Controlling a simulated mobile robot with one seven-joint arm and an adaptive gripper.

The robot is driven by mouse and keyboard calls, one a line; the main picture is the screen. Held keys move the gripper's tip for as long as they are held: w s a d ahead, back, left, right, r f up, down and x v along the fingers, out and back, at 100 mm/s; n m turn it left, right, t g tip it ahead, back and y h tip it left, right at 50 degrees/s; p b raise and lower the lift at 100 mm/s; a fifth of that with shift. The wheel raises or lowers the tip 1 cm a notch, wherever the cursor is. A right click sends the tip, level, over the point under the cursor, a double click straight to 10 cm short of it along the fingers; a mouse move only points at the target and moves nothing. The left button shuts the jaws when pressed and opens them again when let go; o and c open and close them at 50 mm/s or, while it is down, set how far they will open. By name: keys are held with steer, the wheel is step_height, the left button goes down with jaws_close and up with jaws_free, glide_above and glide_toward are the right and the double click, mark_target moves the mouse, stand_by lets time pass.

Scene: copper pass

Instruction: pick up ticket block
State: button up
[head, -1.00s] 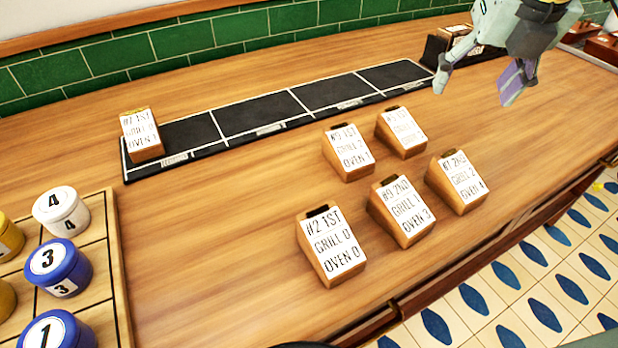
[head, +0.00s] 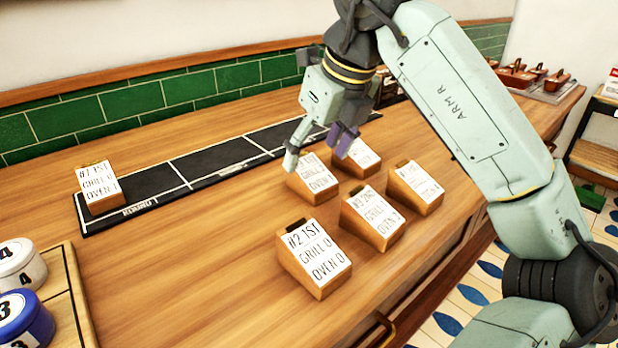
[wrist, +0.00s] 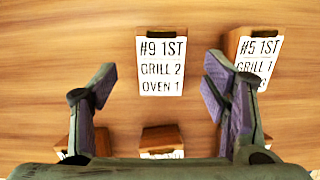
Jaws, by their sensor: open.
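Several wooden ticket blocks with white labels stand on the counter. The "#9 1ST, GRILL 2, OVEN 1" block (head: 312,180) is partly covered by my gripper in the head view; in the wrist view its label (wrist: 161,62) shows between and beyond my fingers. The "#5 1ST" block (head: 358,160) stands just behind it to the right. The "#2 1ST" block (head: 314,258), "#9 2ND" block (head: 373,217) and another "2ND" block (head: 415,187) stand nearer the front. My gripper (head: 318,151) is open and empty, pointing down above the #9 1ST block.
A black sectioned strip (head: 220,158) lies along the green tiled wall, with the "#1 1ST" block (head: 98,187) at its left end. A wooden tray (head: 70,310) of numbered canisters sits at the lower left. Counter between tray and blocks is clear.

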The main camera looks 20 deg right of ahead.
mark_target(310, 167)
steer(key=shift+x, duration=2.35)
steer(key=shift+d, duration=0.1)
steer(key=c, duration=1.3)
